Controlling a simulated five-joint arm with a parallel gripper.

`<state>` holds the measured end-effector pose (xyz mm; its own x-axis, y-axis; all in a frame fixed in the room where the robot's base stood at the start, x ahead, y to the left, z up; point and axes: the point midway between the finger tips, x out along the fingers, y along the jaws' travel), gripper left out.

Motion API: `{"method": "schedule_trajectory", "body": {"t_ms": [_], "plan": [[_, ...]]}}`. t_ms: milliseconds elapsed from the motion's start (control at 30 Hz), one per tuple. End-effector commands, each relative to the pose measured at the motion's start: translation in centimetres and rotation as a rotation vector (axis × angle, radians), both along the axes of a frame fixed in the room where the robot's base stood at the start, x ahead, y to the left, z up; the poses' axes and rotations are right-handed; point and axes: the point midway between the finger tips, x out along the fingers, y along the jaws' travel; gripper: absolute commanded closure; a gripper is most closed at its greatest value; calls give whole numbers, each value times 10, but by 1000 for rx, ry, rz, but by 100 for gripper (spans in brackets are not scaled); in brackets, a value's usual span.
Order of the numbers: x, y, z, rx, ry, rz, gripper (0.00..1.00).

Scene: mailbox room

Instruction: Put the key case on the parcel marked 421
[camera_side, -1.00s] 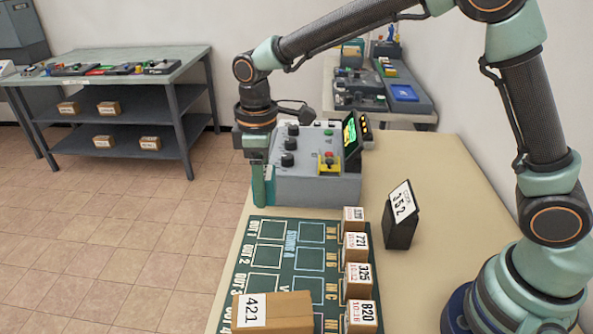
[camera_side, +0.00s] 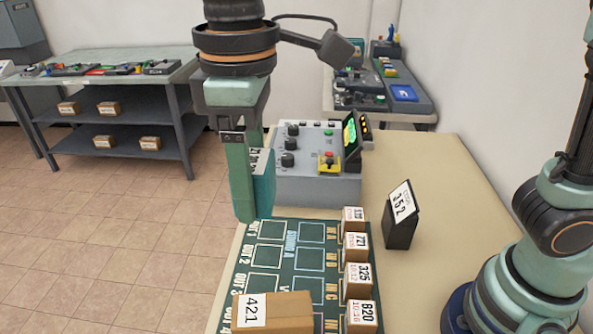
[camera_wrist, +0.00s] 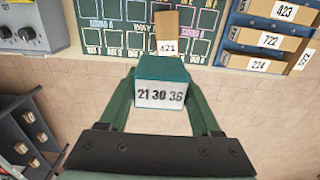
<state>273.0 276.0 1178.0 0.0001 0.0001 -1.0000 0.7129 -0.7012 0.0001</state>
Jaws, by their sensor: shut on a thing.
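The key case (camera_wrist: 162,70) is a teal box with a white label reading 21 30 36. My gripper (camera_wrist: 163,98) is shut on it, one finger on each side, in the wrist view. In the side view my gripper (camera_side: 250,200) points down, and part of the case (camera_side: 264,185) shows beside the near finger. The rest of the case is hidden there. The parcel marked 421 (camera_side: 290,306) is a brown box at the front of the green mat, below the gripper in the picture. It also shows beyond the case in the wrist view (camera_wrist: 168,22).
Small numbered parcels, such as 325 (camera_side: 358,281), line the right edge of the green mat (camera_side: 268,256). A black block marked 352 (camera_side: 401,222) stands to their right. A grey control box (camera_side: 310,180) stands behind. A blue rack (camera_wrist: 235,54) holds more parcels.

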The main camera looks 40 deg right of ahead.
Motion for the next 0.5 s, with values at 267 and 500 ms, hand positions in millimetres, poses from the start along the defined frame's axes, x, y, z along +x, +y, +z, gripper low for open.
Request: {"method": "schedule_trajectory", "body": {"t_ms": [267, 500], "plan": [[-20, 5, -13, -3, 3, -9, 95], [-20, 5, -72, -4, 4, -9, 95]]}}
